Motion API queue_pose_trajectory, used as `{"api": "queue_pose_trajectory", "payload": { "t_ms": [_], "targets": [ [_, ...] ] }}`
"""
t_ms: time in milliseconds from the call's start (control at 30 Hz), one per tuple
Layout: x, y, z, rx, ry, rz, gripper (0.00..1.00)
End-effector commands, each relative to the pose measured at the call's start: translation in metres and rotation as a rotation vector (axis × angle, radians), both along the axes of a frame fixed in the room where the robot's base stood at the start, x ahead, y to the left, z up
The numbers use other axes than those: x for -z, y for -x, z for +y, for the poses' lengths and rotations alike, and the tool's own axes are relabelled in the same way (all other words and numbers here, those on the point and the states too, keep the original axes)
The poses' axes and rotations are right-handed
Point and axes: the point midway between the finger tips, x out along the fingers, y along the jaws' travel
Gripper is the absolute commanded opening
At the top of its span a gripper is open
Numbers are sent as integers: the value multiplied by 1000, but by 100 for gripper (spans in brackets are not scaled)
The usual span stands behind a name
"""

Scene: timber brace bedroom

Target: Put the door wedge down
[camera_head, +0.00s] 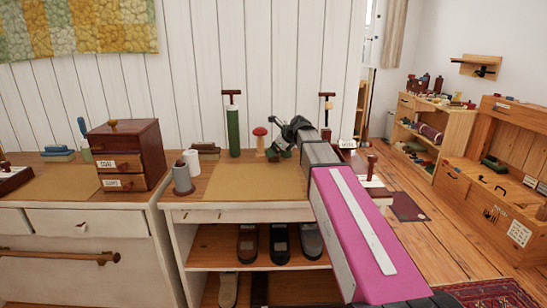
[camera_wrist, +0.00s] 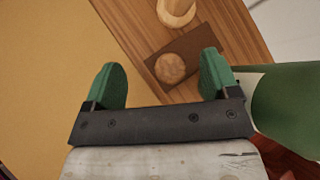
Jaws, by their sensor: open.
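My gripper (camera_wrist: 168,82) is open, with its two green fingers spread apart. In the wrist view a dark brown block with a round pale wooden knob (camera_wrist: 172,68) lies on the wooden top, beyond and between the fingertips. It looks like the door wedge, but I cannot be sure. Neither finger visibly touches it. In the head view my gripper (camera_head: 283,148) is over the back of the low shelf unit, just right of a red-capped mushroom (camera_head: 260,138); the block cannot be made out there.
A tan mat (camera_head: 245,183) covers much of the wooden top and is bare. A tall green cylinder (camera_head: 233,130) stands at the back; a green body (camera_wrist: 290,105) is close right of my gripper. A grey spool (camera_head: 182,178) and brown drawer box (camera_head: 127,155) stand left.

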Motion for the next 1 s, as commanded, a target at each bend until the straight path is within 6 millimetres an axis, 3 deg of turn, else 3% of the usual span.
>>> {"api": "queue_pose_trajectory", "payload": {
  "t_ms": [200,467,600,633,1000],
  "targets": [
    [21,-15,16,0,0,0,81],
    [23,-16,18,0,0,0,81],
    [23,-15,18,0,0,0,35],
    [23,-15,18,0,0,0,30],
    [23,-15,18,0,0,2,25]
  ]
}}
